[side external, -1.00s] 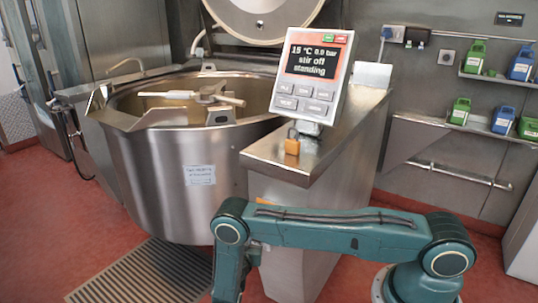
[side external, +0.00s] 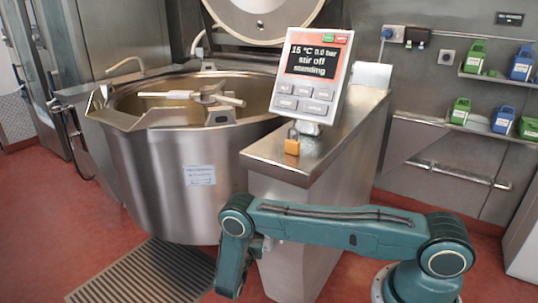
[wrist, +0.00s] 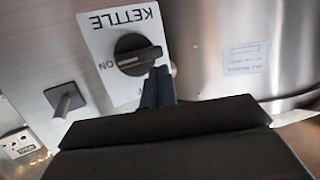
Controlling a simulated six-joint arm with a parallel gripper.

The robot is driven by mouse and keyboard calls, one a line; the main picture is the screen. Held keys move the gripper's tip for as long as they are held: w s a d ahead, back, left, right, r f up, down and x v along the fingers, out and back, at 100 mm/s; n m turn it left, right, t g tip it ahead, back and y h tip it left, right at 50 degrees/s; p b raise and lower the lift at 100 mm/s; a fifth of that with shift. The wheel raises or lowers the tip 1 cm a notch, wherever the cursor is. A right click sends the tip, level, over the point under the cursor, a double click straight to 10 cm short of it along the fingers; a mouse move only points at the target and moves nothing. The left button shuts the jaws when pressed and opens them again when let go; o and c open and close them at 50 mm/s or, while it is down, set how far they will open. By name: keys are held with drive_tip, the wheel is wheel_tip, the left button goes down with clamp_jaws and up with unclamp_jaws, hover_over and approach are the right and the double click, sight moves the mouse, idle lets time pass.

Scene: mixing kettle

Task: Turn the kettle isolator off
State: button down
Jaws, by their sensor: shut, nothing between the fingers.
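The kettle isolator is a black rotary knob (wrist: 136,55) on a white plate (wrist: 97,28) marked KETTLE, upside down in the wrist view. The word ON is printed left of the knob. The knob's grip bar lies roughly sideways, slightly tilted, with its left end towards ON; I cannot tell which end is the pointer. My gripper (wrist: 160,75) is shut and empty, its fingertips at the knob's lower right edge. I cannot tell whether they touch it. In the side external view the isolator and my gripper are not visible.
A dark lever-like switch (wrist: 65,101) sits on the panel left of the plate, with a socket (wrist: 18,143) beyond it. The large steel kettle (side external: 165,170) stands beside the console (side external: 320,190). A brass padlock (side external: 292,146) hangs below the display (side external: 312,62).

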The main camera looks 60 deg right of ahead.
drive_tip(key=shift+f, duration=0.45)
drive_tip(key=shift+s+f, duration=0.2)
drive_tip(key=shift+f, duration=0.25)
drive_tip(key=shift+s+f, duration=0.2)
drive_tip(key=shift+f, duration=0.25)
drive_tip(key=shift+a, duration=0.15)
drive_tip(key=shift+w+a+r, duration=0.1)
drive_tip(key=shift+a+r, duration=0.05)
drive_tip(key=shift+a, duration=0.7)
drive_tip(key=shift+w+a+r, duration=0.1)
drive_tip(key=shift+a, duration=0.7)
drive_tip(key=v, duration=0.6)
